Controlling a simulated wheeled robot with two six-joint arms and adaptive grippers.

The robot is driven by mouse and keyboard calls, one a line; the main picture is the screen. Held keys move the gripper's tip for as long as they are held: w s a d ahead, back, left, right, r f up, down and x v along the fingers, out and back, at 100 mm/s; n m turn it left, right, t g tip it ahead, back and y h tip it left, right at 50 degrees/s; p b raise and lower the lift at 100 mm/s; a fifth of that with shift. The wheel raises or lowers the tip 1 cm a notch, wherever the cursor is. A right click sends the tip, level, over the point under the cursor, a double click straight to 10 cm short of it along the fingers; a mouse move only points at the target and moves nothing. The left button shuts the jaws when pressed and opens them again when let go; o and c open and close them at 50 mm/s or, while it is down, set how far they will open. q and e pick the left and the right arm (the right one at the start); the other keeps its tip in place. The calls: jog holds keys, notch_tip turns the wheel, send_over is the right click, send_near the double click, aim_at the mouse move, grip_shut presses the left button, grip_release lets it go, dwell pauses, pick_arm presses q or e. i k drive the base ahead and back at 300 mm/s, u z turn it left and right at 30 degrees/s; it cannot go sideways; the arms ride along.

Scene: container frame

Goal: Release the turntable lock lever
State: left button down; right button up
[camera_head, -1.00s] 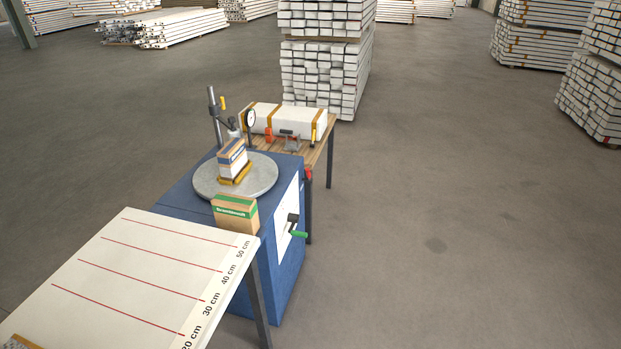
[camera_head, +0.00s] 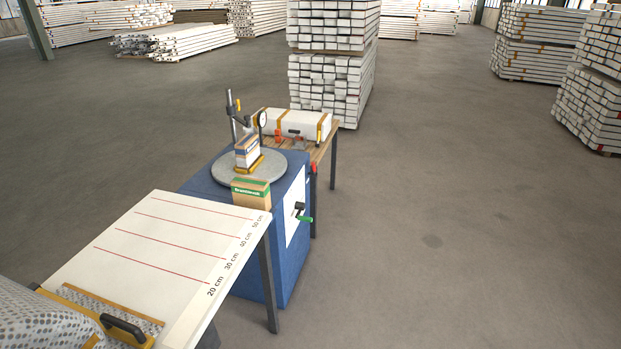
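A round grey turntable (camera_head: 228,170) sits on top of a blue cabinet (camera_head: 262,285). A small blue, white and tan box (camera_head: 248,154) stands on it in a yellow holder. On the cabinet's right side, a white panel (camera_head: 291,228) carries a black lever or crank with a green grip (camera_head: 305,219). A small red part (camera_head: 313,167) shows at the cabinet's far right corner, too small to make out. I cannot tell which of these is the lock lever. Neither of my grippers is in view.
A white table (camera_head: 170,225) marked in centimetres stands nearer, with a yellow black-handled tool (camera_head: 124,328) and a grey dotted bundle (camera_head: 35,320). A green-banded carton (camera_head: 250,194) is at the cabinet's near edge. A wooden table (camera_head: 318,150) adjoins behind. Floor to the right is clear.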

aim_at(314, 169)
jog(key=z, duration=0.45)
jog(key=i, duration=0.85)
jog(key=z, duration=0.8)
jog(key=i, duration=1.15)
jog(key=u, duration=0.5)
jog(key=i, duration=1.4)
jog(key=u, duration=0.8)
